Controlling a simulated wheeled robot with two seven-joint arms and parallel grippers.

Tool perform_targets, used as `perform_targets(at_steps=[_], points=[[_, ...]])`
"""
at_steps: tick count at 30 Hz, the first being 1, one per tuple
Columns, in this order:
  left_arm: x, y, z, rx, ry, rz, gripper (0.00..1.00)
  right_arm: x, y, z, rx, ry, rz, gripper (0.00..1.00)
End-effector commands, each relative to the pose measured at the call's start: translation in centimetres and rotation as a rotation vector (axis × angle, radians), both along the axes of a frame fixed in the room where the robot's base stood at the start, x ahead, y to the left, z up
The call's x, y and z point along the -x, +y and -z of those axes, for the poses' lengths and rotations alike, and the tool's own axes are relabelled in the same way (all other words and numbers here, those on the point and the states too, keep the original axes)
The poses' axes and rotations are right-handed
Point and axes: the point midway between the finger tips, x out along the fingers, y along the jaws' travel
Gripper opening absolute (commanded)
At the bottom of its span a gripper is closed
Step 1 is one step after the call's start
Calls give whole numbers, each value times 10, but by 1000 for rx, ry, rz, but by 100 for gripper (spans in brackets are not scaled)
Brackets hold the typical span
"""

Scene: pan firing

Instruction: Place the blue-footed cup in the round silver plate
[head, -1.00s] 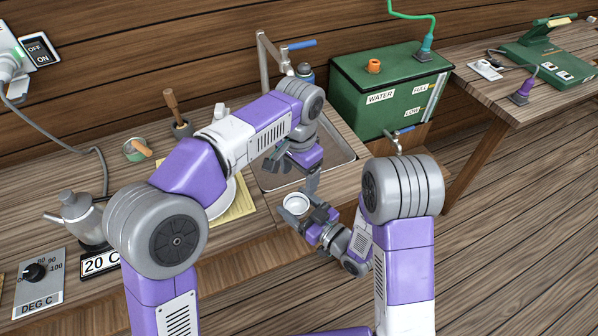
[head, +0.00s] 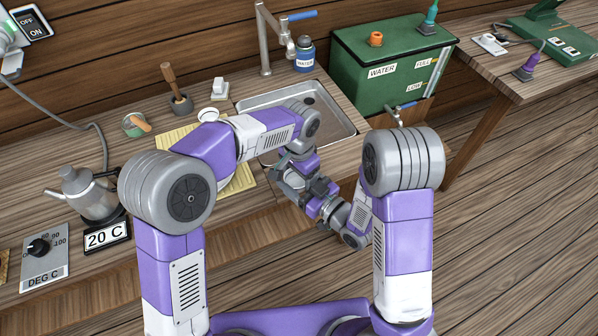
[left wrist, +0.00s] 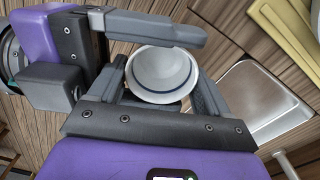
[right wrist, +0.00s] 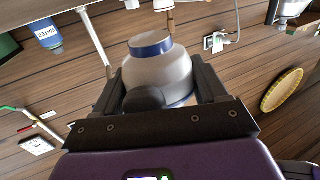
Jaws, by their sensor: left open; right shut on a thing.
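The cup (left wrist: 162,72) is pale grey-white with a dark blue band. In the left wrist view I look into its round mouth; in the right wrist view its side and blue foot (right wrist: 150,44) show. My right gripper (head: 308,192) is shut on the cup, a finger on each side. My left gripper (head: 288,184) is open, its fingers either side of the cup; contact cannot be told. In the head view the grippers hide most of the cup. A pale round plate (head: 226,183) lies on a yellow mat, mostly hidden behind my left arm.
A metal sink basin (head: 335,118) with a tap is behind the grippers. A mortar with pestle (head: 180,100), a small dish (head: 135,124) and a kettle (head: 88,192) stand on the counter left. A green water tank (head: 395,75) is at the back right.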

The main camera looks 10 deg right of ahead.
Motion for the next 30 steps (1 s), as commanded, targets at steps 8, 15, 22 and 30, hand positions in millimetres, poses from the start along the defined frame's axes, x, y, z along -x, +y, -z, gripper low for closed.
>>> perform_targets(at_steps=[8,15,22,30], points=[[0,0,0,0,0,0,50,0,0,0,0,0,0,42],[0,0,-1,1,-1,0,44,0,0,0,0,0,0,100],[0,0,-1,1,-1,0,44,0,-1,1,1,2,0,100],[0,0,-1,1,-1,0,44,15,-26,32,23,53,-36,100]])
